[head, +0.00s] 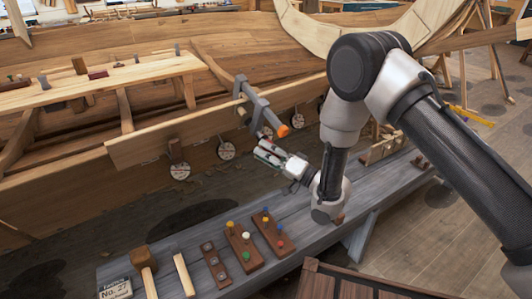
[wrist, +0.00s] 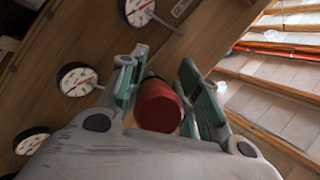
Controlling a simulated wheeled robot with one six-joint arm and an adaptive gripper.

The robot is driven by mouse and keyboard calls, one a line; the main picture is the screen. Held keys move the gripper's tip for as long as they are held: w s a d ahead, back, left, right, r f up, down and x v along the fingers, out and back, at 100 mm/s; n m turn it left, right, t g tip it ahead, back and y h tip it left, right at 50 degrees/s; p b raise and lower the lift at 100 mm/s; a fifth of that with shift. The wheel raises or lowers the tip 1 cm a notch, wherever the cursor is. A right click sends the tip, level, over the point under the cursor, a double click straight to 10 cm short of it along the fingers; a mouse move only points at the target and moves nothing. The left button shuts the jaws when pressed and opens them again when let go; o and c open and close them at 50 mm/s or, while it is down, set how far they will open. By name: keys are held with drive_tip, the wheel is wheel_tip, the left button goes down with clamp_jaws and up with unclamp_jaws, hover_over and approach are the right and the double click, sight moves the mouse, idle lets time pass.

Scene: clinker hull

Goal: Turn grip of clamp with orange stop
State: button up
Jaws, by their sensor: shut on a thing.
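The grey clamp (head: 258,106) sits on the edge of the long plank of the hull, with its orange stop (head: 283,130) at the lower right end of its bar. My gripper (head: 264,151) is just below the clamp, left of the orange stop. In the wrist view, my gripper's green-padded fingers (wrist: 165,95) stand on either side of a red, round grip (wrist: 158,106) and are shut on it. In the head view the grip is mostly hidden by the fingers. The orange stop does not show clearly in the wrist view.
Round dial gauges (head: 226,151) hang along the plank, and one is close left of my gripper in the wrist view (wrist: 76,79).

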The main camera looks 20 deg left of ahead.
drive_tip(key=o, duration=1)
drive_tip(key=shift+d+f, duration=0.1)
drive_tip(key=shift+o, duration=0.2)
drive_tip(key=v, duration=1.2)
